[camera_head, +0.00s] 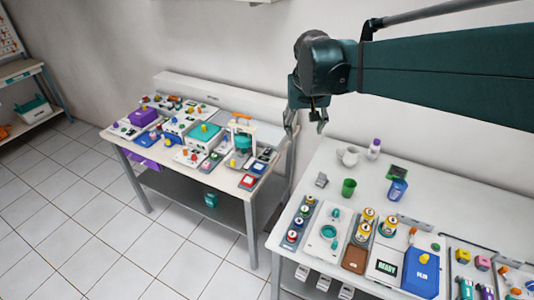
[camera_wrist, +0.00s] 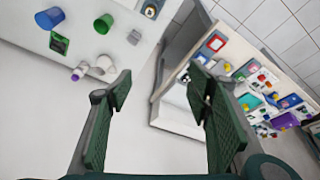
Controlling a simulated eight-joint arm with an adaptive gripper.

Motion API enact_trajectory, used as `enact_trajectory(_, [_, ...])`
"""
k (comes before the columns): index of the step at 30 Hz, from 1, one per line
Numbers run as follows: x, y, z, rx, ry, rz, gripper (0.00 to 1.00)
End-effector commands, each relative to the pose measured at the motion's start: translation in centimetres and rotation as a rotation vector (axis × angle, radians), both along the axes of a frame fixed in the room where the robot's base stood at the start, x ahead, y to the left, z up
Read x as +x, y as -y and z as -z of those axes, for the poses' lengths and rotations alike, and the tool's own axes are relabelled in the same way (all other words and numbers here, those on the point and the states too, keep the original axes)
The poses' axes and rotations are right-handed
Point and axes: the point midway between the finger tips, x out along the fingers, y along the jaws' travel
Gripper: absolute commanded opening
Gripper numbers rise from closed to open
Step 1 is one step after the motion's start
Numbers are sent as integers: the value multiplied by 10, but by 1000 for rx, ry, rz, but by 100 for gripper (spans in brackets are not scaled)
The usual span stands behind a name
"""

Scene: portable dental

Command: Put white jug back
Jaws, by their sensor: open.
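The white jug (camera_head: 348,156) stands on the right-hand white table (camera_head: 437,212), near its back edge. It also shows in the wrist view (camera_wrist: 104,66), left of my gripper and partly close to the left finger. A white bottle with a purple cap (camera_head: 374,149) stands just right of the jug in the head view. My gripper (camera_head: 305,120) is open and empty, above and to the left of the jug in the head view. In the wrist view its two fingers (camera_wrist: 160,95) are wide apart with nothing between them.
A green cup (camera_head: 348,187), a blue cup (camera_head: 397,190) and a small dark green box (camera_head: 397,173) stand near the jug. Devices with knobs line the table's front. A second table (camera_head: 240,186) full of coloured devices stands left, across a gap.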

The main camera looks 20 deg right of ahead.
Motion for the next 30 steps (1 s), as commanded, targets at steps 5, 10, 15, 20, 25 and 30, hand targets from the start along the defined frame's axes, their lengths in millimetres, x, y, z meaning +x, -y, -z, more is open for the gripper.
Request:
enact_trajectory(5, [-30, -22, -1, 5, 39, -45, 50])
enact_trajectory(10, [-58, -41, 0, 7, 76, -88, 50])
enact_trajectory(15, [-84, -58, 4, 12, 116, -130, 50])
enact_trajectory(20, [-109, -73, 9, 15, 153, -167, 50])
enact_trajectory(25, [-135, -89, 18, 18, 192, -207, 50])
enact_trajectory(30, [-159, -102, 29, 22, 230, -244, 50])
